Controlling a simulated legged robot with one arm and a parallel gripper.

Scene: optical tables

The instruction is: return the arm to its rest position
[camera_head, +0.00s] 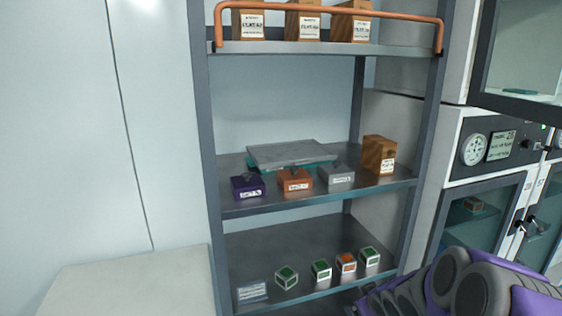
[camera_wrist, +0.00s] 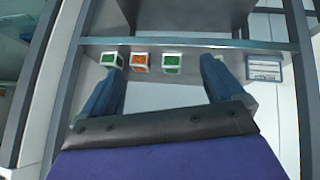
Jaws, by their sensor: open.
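My gripper (camera_wrist: 163,66) shows in the wrist view with its two blue-grey fingers spread wide and nothing between them. Beyond the fingers is a shelf with small cubes: a green one (camera_wrist: 112,60), an orange one (camera_wrist: 140,62) and another green one (camera_wrist: 172,63). I cannot tell whether the fingers touch anything. In the head view, my purple and grey arm (camera_head: 465,285) is folded low at the right, in front of the rack's lower right corner. The gripper fingers cannot be made out there.
The rack's lower shelf (camera_head: 255,240) holds several cubes and a label card (camera_head: 252,291). The middle shelf (camera_head: 240,207) holds small boxes, a flat grey plate (camera_head: 290,152) and a wooden block (camera_head: 378,154). Glass-doored cabinets (camera_head: 485,215) stand at right. A pale surface (camera_head: 130,285) lies at left.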

